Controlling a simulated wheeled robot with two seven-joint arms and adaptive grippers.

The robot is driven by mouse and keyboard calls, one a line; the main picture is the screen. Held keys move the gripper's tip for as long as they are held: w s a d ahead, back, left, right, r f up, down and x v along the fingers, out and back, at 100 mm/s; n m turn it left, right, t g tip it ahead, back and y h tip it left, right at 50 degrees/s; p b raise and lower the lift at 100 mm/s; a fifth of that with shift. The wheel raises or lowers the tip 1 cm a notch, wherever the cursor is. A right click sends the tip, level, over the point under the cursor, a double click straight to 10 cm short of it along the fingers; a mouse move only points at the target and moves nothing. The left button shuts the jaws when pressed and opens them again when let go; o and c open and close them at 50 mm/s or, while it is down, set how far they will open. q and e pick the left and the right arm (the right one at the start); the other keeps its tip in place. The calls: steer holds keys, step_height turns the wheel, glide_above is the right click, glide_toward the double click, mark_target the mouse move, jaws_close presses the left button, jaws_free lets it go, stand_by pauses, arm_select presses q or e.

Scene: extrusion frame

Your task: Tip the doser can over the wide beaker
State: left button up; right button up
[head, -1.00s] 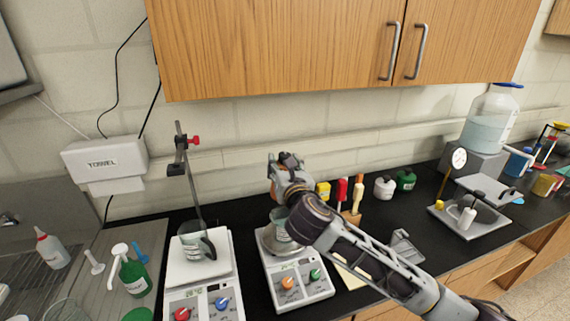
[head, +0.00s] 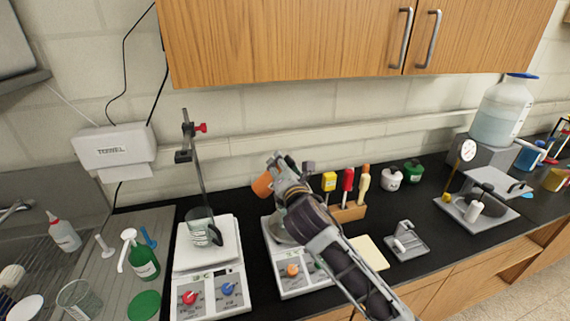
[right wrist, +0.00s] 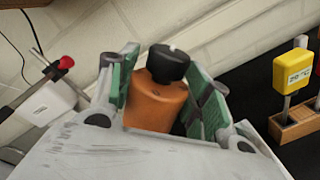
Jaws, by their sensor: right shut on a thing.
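The doser can is orange with a black cap (right wrist: 155,104). It sits between the green-padded fingers of my right gripper (right wrist: 162,72), which is shut on it. In the head view the can (head: 263,185) leans to the left, above the right hotplate (head: 302,277). A glass beaker (head: 280,228) on that hotplate is mostly hidden by my right gripper and arm. Another glass beaker (head: 203,228) stands on the left hotplate. I cannot tell surely which beaker is the wide one. My left gripper is not in view.
A clamp stand (head: 194,160) rises behind the left hotplate. A wooden block with coloured-handled tools (head: 348,211) stands right of my gripper. A green bottle (head: 143,261) and a glass vessel (head: 78,298) are at the lower left. Cabinets (head: 290,45) hang above.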

steer(key=shift+s+a+f+m+b, duration=0.1)
steer(key=shift+a+f+m+b, duration=0.1)
steer(key=shift+f+m+b, duration=1.1)
steer(key=shift+s+a+f+m+b, duration=0.2)
steer(key=shift+m+b, duration=0.5)
steer(key=shift+b, duration=1.4)
steer(key=shift+w+f+m+y, duration=0.15)
steer(key=shift+f+m+y, duration=0.15)
steer(key=shift+f+m, duration=0.55)
steer(key=shift+f+m+y, duration=0.15)
steer(key=shift+f+m, duration=0.35)
steer(key=shift+m, duration=0.7)
steer(key=shift+f+m+y, duration=0.1)
steer(key=shift+f+m, duration=0.45)
steer(key=shift+m, duration=0.7)
steer(key=shift+f+m+y, duration=0.15)
steer(key=shift+f+m, duration=0.35)
steer(key=shift+m, duration=0.7)
steer(key=shift+d, duration=0.1)
steer(key=shift+r, duration=0.1)
